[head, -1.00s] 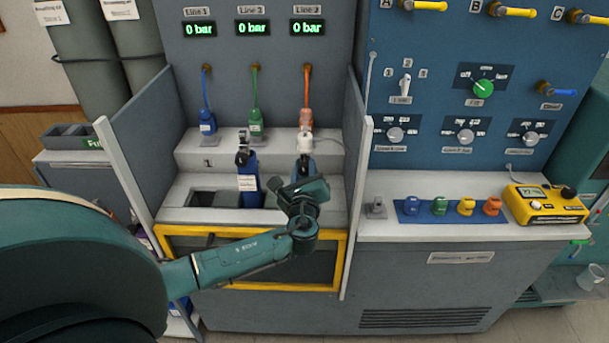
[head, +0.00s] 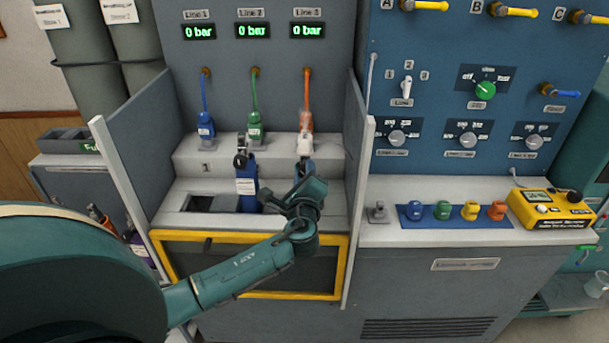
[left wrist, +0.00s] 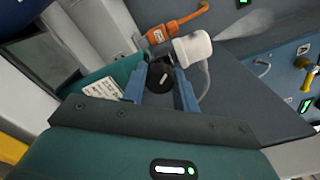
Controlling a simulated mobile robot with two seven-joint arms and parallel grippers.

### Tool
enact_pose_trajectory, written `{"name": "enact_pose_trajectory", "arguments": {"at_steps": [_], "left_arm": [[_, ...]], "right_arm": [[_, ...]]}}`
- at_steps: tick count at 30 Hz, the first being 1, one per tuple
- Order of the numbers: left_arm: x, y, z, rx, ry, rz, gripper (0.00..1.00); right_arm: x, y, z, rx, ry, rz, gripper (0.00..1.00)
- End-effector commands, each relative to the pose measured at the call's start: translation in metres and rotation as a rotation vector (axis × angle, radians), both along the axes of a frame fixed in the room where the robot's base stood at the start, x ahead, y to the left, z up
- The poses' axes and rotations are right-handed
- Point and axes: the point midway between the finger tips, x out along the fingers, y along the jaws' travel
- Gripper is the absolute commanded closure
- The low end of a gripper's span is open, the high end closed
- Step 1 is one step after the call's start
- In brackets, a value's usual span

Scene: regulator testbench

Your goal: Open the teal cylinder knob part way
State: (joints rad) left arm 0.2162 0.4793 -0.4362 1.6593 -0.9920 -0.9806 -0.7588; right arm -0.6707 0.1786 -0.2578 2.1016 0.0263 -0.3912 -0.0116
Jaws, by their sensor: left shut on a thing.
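The teal cylinder (left wrist: 122,74) shows in the left wrist view, with a pale printed label on its side. Its dark round knob (left wrist: 160,76) lies between the two blue fingers. My left gripper (left wrist: 160,84) is shut on this knob; it also shows in the head view (head: 303,170), in the right bay of the bench. There my gripper and arm hide most of the cylinder. A white fitting (left wrist: 193,48) is just beyond the knob, and a pale plume (left wrist: 245,24) spreads from it. My right gripper is not in view.
A blue cylinder (head: 246,187) with a dark knob stands in the middle bay. An orange connector (head: 306,119) hangs above the white fitting. Side panels (head: 358,185) bound the bench. The three line displays (head: 253,30) read 0 bar.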

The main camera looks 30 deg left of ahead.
Motion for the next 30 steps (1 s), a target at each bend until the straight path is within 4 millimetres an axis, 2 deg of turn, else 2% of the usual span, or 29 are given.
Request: {"name": "enact_pose_trajectory", "arguments": {"at_steps": [5,6,14,23,26,30], "left_arm": [[0.000,0.000,0.000,0.000,0.000,0.001,0.94],[0.000,0.000,0.000,0.001,0.001,0.001,0.70],[0.000,0.000,0.000,0.001,0.000,0.001,0.49],[-0.003,-0.002,0.000,0.001,0.002,-0.001,0.49],[-0.012,-0.008,-0.001,0.001,0.001,-0.002,0.49],[-0.036,-0.023,-0.002,-0.002,0.003,-0.003,0.49]], "right_arm": [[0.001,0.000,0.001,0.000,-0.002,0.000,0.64],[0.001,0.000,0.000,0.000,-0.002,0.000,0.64],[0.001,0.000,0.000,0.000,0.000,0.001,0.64],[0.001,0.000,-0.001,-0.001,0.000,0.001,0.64],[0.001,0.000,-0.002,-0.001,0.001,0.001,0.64],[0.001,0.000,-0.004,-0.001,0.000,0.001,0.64]]}}
